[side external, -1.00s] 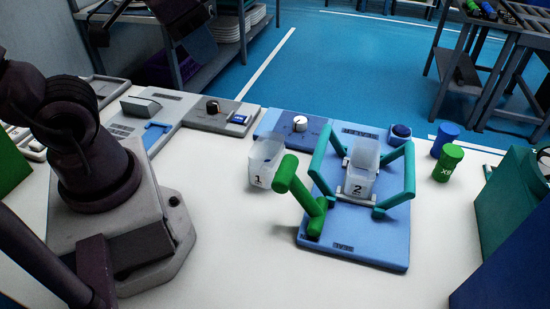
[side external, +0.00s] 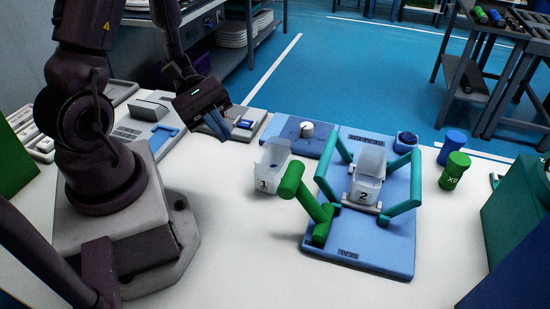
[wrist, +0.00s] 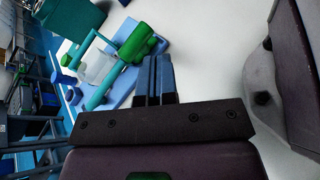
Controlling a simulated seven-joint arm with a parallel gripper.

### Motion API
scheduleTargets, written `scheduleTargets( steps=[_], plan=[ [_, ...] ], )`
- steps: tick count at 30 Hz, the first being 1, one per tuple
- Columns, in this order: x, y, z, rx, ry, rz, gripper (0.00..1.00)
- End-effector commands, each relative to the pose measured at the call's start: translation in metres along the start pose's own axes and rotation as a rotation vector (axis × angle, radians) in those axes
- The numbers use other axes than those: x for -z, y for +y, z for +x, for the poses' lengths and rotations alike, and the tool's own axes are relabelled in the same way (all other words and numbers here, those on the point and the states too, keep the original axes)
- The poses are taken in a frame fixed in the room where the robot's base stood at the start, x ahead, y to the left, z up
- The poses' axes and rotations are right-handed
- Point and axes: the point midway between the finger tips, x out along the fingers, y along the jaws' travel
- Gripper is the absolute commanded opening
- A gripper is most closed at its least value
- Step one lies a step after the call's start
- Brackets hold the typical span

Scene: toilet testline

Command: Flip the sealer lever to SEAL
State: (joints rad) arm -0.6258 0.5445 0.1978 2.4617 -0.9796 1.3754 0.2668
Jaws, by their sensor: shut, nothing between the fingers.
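A green lever (side external: 305,195) with a thick cylindrical handle stands tilted at the left front of a light blue board (side external: 380,245); it also shows in the wrist view (wrist: 137,42). A teal frame (side external: 404,184) stands on the board around a clear cup marked 2 (side external: 368,176). My gripper (side external: 217,126) is shut and empty, pointing down above the table, left of and behind the lever. Its blue fingers lie together in the wrist view (wrist: 155,62).
A clear cup marked 1 (side external: 270,168) stands between my gripper and the lever. Behind the board are a panel with a white knob (side external: 306,130) and a blue button (side external: 406,139). Green (side external: 455,170) and blue (side external: 452,147) canisters stand right. The front table is clear.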

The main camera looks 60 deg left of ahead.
Motion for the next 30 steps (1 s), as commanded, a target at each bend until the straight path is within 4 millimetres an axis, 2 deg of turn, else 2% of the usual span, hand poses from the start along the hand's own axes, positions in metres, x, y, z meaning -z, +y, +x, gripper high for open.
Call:
scheduleTargets(
  steps=[1,6,12,18,30],
  plan=[
    [0.011,-0.003,-0.002,-0.077,-0.025,-0.079,0.00],
    [0.044,-0.009,-0.009,-0.317,-0.074,-0.275,0.00],
    [0.073,-0.021,-0.015,-0.510,-0.089,-0.424,0.00],
    [0.083,-0.026,-0.017,-0.580,-0.088,-0.475,0.00],
    [0.083,-0.025,-0.015,-0.578,-0.088,-0.474,0.00]
  ],
)
